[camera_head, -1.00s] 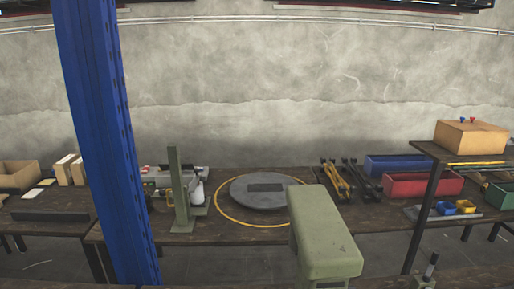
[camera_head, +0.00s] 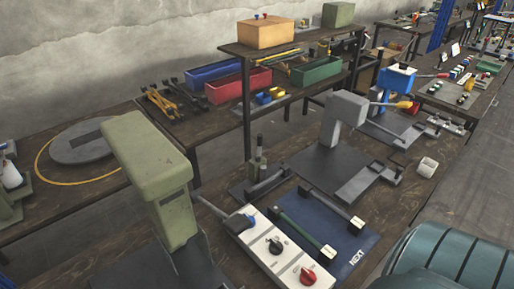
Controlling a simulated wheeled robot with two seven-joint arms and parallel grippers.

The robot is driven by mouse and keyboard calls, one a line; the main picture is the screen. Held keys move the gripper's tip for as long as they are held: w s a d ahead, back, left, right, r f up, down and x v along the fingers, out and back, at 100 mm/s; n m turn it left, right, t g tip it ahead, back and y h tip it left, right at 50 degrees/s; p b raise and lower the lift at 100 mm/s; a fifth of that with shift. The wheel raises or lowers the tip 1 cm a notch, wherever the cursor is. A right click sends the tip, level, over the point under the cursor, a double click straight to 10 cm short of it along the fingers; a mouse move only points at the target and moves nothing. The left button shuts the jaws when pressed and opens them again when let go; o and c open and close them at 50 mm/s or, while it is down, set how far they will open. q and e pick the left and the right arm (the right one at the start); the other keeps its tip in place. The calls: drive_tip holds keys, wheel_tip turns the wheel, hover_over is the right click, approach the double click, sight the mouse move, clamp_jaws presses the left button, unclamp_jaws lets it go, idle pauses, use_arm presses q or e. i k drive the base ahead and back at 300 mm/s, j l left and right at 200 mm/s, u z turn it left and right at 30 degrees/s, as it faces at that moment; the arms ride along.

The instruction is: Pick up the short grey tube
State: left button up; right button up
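I cannot make out for certain which thing is the short grey tube. A dark grey bar-like part (camera_head: 330,204) with a pale end lies on the blue mat (camera_head: 350,243) marked NEXT, and a longer green tube (camera_head: 303,231) with pale ends lies beside it. Another grey bar-like part (camera_head: 270,182) lies in or on a dark fixture just behind the mat. Neither of my grippers is in view.
A green press (camera_head: 150,165) stands at the front left beside a white control box (camera_head: 270,247) with a red knob. A grey press (camera_head: 343,118) and a blue press (camera_head: 397,78) stand farther back. A small white cup (camera_head: 427,167) sits near the bench's right edge.

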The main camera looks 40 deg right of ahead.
sight(249, 192)
drive_tip(key=k+l+z, duration=0.1)
drive_tip(key=l+z, duration=0.7)
drive_tip(key=z, duration=0.15)
drive_tip(key=l+u, duration=0.1)
drive_tip(key=u, duration=0.3)
drive_tip(key=l+u, duration=0.7)
drive_tip(key=l, duration=0.45)
drive_tip(key=k+l+u, duration=0.1)
drive_tip(key=l, duration=0.35)
drive_tip(key=k+l, duration=0.1)
drive_tip(key=l, duration=0.4)
drive_tip(key=k+l+u, duration=0.1)
drive_tip(key=l, duration=0.35)
drive_tip(key=k+l+u, duration=0.1)
drive_tip(key=l, duration=0.35)
